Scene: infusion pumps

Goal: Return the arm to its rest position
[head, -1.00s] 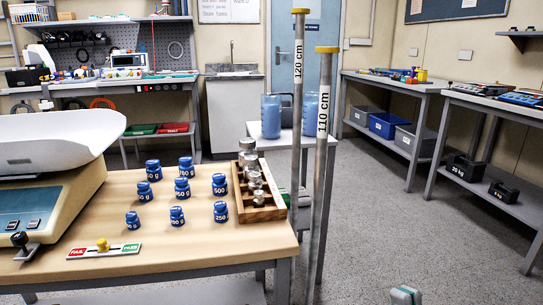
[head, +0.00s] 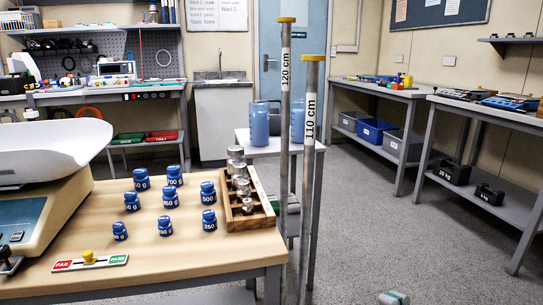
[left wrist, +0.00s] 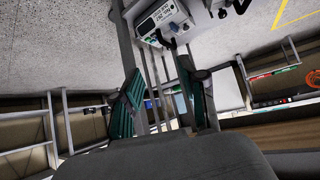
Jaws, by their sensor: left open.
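My left gripper (left wrist: 168,103) shows in the left wrist view, with two dark fingers with green pads spread apart. It is open, and I see nothing held between the pads. I cannot make out the left gripper in the head view. Only a small grey and teal part of my right gripper (head: 394,298) shows at the bottom edge of the head view, over the floor. Its fingers are not clear enough to tell open from shut.
A wooden table (head: 190,245) holds blue weights (head: 165,226), a weight rack (head: 250,212) and a scale (head: 40,215). Two upright poles (head: 312,150) stand at its right. A white device (left wrist: 165,18) shows in the wrist view. Floor (head: 400,235) right of the poles is clear.

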